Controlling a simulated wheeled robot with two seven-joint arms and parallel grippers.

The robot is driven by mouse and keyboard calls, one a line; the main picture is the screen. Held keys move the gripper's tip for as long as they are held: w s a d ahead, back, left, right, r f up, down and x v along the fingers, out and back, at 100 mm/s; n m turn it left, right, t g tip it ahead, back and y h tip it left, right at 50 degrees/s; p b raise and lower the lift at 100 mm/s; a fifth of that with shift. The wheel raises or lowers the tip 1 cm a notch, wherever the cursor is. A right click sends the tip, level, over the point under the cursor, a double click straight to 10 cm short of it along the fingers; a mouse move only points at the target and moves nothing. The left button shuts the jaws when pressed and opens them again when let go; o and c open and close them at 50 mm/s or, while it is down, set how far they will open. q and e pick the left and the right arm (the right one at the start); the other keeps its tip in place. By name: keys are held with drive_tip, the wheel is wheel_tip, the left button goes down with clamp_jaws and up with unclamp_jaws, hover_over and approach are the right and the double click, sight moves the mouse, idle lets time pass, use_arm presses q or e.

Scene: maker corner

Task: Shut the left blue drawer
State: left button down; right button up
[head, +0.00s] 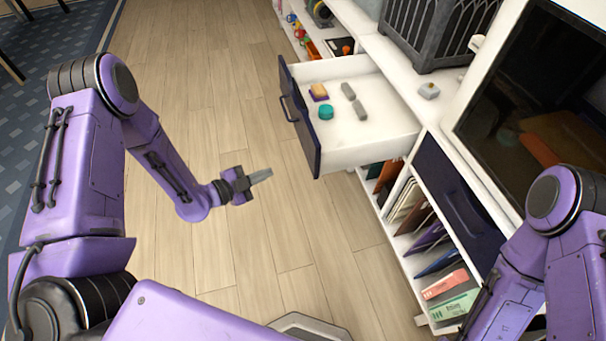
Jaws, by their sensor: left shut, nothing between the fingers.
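The left blue drawer (297,122) is pulled well out of the white cabinet. Its dark blue front with a dark bar handle faces left, towards my left gripper.
A second blue drawer (458,198) to the right is shut. Below it are shelves with folders and books (447,288). A dark lattice-sided box (436,30) and a small grey object (429,90) stand on the cabinet top. The wooden floor (210,80) left of the drawer is clear.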

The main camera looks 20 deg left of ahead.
use_arm(q)
drive_tip(key=a+m+g+h+b, duration=0.25)
drive_tip(key=m+h, duration=0.25)
drive_tip(key=m, duration=0.6)
drive_tip(key=m+h, duration=0.1)
drive_tip(key=m, duration=0.2)
approach(312, 159)
drive_tip(key=x, duration=0.6)
drive_tip(key=shift+w+d+r, duration=0.15)
drive_tip(key=shift+w+d, duration=0.15)
use_arm(e)
wheel_tip(312, 159, down, 4)
drive_tip(key=shift+r, duration=0.1)
